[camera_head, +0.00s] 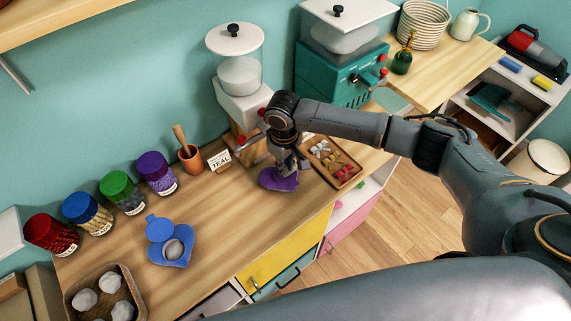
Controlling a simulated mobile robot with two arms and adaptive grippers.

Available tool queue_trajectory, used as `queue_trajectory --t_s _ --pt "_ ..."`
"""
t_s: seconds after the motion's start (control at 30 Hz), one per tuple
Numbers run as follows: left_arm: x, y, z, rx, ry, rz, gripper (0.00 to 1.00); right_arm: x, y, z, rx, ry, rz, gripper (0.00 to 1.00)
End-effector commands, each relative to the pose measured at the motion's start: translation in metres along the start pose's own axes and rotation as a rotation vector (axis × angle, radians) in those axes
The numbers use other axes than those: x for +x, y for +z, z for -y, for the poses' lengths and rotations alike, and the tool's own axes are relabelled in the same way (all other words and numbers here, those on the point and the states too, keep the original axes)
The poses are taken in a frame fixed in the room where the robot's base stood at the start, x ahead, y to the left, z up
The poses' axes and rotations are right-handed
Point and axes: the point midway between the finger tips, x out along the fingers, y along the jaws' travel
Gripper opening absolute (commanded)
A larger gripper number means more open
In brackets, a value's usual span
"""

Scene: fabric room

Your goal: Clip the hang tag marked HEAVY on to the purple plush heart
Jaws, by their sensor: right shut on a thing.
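The purple plush heart (272,182) is on the wooden counter, left of the small tray. My right gripper (288,169) reaches down over its upper right part and is shut; the heart is the only thing I can make out at its fingertips. The grip itself is partly hidden by the gripper. Small grey, red and yellow pieces (341,168) lie in the wooden tray (361,176) just right of the gripper. Any HEAVY lettering is too small to read. My left gripper is not in view.
A TEAL card (219,161) and a clay pot (191,160) stand left of the heart. Several lidded jars (115,189) line the wall. A blue heart-shaped item (178,259) lies in front of them. White-lidded machines stand behind. The counter between the hearts is clear.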

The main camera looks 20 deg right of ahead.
Motion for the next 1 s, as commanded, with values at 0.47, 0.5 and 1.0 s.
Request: queue_trajectory --t_s 0.47,0.5,1.0 --pt "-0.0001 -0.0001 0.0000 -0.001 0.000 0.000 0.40 0.0039 -0.0002 0.0003 0.000 -0.001 0.000 0.04" --pt "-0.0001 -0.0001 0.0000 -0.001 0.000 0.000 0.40 0.0042 -0.0002 0.0002 0.000 -0.001 0.000 0.04" --pt "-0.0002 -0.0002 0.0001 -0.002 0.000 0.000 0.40 0.0083 -0.0002 0.0003 0.001 0.000 0.000 0.04"
